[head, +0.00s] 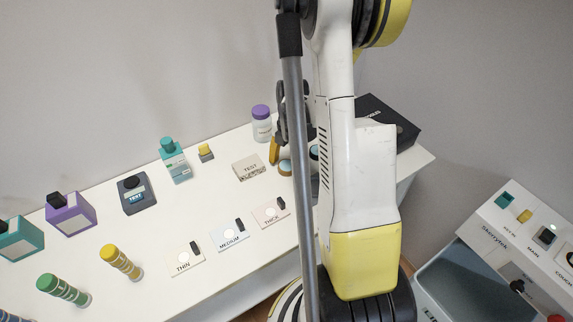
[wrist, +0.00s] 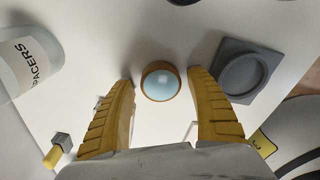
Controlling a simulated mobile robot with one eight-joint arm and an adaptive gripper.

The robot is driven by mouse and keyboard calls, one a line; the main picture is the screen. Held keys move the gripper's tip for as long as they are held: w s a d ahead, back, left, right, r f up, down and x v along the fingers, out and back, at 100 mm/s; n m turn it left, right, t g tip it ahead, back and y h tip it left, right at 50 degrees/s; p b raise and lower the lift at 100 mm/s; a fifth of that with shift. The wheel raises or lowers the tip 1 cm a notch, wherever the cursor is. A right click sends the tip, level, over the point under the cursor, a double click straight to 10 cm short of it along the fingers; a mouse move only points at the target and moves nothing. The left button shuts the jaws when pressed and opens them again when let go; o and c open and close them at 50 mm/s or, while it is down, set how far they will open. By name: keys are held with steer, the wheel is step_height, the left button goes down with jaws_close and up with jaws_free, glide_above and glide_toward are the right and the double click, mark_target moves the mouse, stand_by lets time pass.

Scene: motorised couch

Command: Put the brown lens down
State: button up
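The brown lens (wrist: 160,82) is a small round piece with a brown rim and pale blue glass. In the wrist view it sits on the white table just beyond and between my fingertips, with a gap on both sides. My gripper (wrist: 162,77) has two yellow-brown fingers spread apart, holding nothing. In the head view the brown lens (head: 285,168) shows on the table beside one of my yellow fingers. My arm hides much of the gripper there.
A grey square holder (wrist: 222,73) with an empty round recess is right of the lens. The spacers bottle (wrist: 28,62) stands at left.

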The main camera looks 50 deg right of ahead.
mark_target(289, 164)
step_height(289, 164, up, 12)
steer(key=p, duration=0.5)
steer(key=s+a+r+m+t, duration=0.1)
steer(key=a+r+m+t, duration=0.1)
steer(key=a+r+m, duration=0.3)
steer(key=s+a+r+m+t, duration=0.2)
steer(key=a+r+m, duration=0.3)
steer(key=a+m, duration=0.3)
steer(key=s+a+r+m+t, duration=0.2)
steer(key=a+r+m, duration=0.3)
steer(key=a, duration=0.7)
steer(key=shift+s+a+r+m+t+h, duration=0.35)
steer(key=shift+m+t, duration=0.25)
steer(key=shift+m, duration=0.3)
steer(key=shift+w+f, duration=0.1)
steer(key=shift+f, duration=0.05)
